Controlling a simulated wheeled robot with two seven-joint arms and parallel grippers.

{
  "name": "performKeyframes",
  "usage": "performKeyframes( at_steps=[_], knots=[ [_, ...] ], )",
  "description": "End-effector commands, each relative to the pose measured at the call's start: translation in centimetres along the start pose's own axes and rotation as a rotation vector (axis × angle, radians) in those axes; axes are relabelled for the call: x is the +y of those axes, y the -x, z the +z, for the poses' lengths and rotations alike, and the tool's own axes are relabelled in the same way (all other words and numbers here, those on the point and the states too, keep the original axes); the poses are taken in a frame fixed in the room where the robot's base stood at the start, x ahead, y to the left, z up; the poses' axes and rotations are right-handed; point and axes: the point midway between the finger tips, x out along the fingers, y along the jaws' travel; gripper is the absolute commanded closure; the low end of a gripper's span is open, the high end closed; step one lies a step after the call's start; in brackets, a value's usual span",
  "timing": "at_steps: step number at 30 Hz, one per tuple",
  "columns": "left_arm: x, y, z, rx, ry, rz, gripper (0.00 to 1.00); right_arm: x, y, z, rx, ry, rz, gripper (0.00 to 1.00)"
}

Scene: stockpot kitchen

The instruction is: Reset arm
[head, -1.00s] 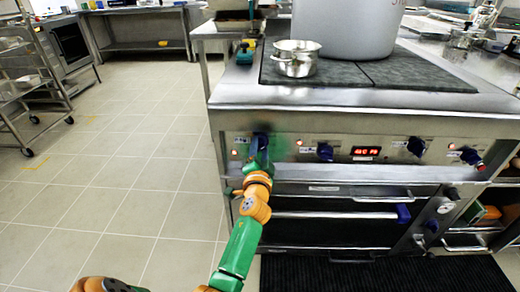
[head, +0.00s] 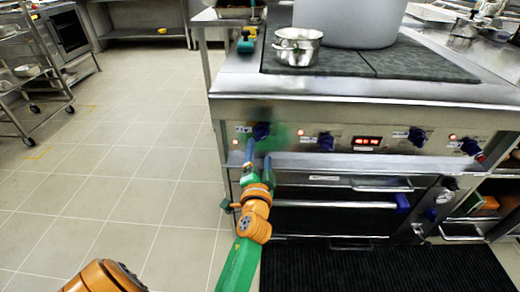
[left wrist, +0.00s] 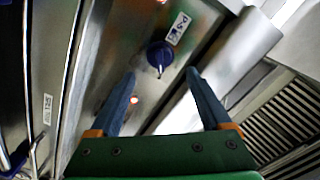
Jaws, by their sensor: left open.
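My left arm reaches up toward the stove front, and its left gripper (head: 258,158) is open, with two blue fingers apart and nothing between them. It stands just below and in front of the leftmost blue knob (head: 261,131) on the control panel, apart from it. In the left wrist view the open left gripper (left wrist: 162,85) shows both fingers, and the knob (left wrist: 160,54) with its pointer sits beyond the tips. A red light (left wrist: 134,100) glows on the panel. An orange part of mine shows at the bottom left in the head view. My right gripper is not in view.
The stove (head: 400,97) carries a small steel pot (head: 298,48) and a large stockpot (head: 345,22). More blue knobs and a red display (head: 367,141) line the panel. An oven handle (head: 335,204) is below. A wheeled rack (head: 30,85) stands left. The tiled floor (head: 130,150) is clear.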

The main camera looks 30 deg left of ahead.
Motion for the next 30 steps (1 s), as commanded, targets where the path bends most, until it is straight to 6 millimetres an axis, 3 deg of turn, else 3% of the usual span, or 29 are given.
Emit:
performKeyframes(
  at_steps=[9,11,14,15,18,21,25,30],
  knots=[
    [0.6,0.0,0.1,0.001,0.001,0.017,0.19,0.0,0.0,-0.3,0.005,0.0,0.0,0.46],
    [2.9,0.2,0.6,0.002,0.01,0.078,0.19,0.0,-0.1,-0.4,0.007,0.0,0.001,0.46],
    [10.7,2.0,2.9,-0.019,0.044,0.292,0.19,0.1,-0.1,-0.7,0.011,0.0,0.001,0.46],
    [14.4,3.5,4.5,-0.042,0.063,0.398,0.19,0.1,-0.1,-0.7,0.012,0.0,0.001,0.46],
    [22.5,8.8,9.6,-0.145,0.114,0.647,0.19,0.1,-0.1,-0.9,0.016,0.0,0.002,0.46],
    [27.8,15.2,15.5,-0.293,0.155,0.845,0.19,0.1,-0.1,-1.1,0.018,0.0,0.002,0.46],
    [30.8,23.0,22.6,-0.497,0.187,1.007,0.19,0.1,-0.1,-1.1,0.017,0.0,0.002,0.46],
    [30.8,31.4,30.1,-0.746,0.202,1.11,0.19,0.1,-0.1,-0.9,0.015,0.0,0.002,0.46]
  ],
)
